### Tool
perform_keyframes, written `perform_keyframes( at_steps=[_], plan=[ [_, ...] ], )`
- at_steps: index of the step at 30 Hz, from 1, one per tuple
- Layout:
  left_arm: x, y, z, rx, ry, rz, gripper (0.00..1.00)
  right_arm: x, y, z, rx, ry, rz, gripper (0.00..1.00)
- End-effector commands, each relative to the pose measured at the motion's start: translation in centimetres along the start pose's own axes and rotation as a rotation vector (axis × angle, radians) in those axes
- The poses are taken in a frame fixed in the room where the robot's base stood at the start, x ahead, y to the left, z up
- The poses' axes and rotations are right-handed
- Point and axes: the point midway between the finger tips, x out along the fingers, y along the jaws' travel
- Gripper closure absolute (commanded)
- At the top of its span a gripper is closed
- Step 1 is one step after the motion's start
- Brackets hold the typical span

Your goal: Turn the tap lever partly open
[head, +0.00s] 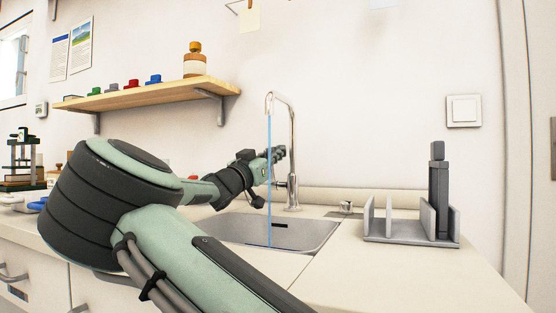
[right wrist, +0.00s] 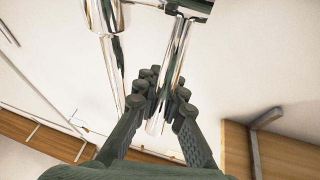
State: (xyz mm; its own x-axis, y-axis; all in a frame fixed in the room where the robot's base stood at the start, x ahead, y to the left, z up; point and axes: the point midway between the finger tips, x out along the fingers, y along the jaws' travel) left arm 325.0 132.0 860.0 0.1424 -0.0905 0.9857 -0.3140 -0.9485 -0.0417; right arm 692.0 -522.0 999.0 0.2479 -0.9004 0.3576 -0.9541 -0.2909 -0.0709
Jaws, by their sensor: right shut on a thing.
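The chrome tap (head: 292,140) stands at the back of the sink, with its curved spout at the top. A thin blue stream of water (head: 269,190) runs straight down from the spout to the sink. My right gripper (head: 275,155) is at the tap body, behind the stream. In the right wrist view my right gripper (right wrist: 160,98) is shut on the tap lever (right wrist: 174,62), a slim chrome rod lying between its fingers. In the head view I cannot make out the lever apart from the gripper. My left gripper is not in view.
The grey sink (head: 318,233) is set in a pale counter (head: 370,270). A grey rack (head: 410,232) with a dark upright object stands to the right. A wooden shelf (head: 150,93) with a bottle (head: 194,62) hangs at the left. The counter's front right is clear.

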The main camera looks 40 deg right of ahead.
Motion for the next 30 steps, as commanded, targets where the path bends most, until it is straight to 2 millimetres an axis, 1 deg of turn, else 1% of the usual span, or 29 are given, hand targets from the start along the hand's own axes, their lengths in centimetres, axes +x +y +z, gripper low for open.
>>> perform_keyframes(
  at_steps=[5, 6, 9, 10, 20, 23, 26, 30],
  plan=[
    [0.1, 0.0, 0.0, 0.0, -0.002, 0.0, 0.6, 0.1, 0.0, -0.2, 0.001, 0.002, 0.0, 1.0],
    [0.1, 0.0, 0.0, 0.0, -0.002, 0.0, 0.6, 0.1, 0.0, -0.2, 0.001, 0.002, 0.0, 0.89],
    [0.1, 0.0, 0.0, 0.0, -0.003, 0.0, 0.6, 0.0, 0.0, -0.1, 0.001, 0.001, 0.0, 0.77],
    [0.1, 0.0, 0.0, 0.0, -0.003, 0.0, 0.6, 0.0, 0.0, -0.1, 0.001, 0.001, 0.0, 0.75],
    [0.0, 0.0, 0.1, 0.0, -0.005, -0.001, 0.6, -0.1, 0.0, 0.0, 0.0, -0.001, 0.001, 0.75],
    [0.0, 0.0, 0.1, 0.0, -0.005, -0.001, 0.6, -0.4, 0.2, 0.1, -0.001, -0.004, 0.005, 0.75],
    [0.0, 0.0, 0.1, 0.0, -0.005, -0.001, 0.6, -1.2, 0.2, 0.1, -0.001, -0.006, 0.007, 0.75],
    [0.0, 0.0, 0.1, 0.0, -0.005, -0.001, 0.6, -2.9, 0.0, -0.2, 0.003, -0.003, -0.001, 0.75]
  ],
)
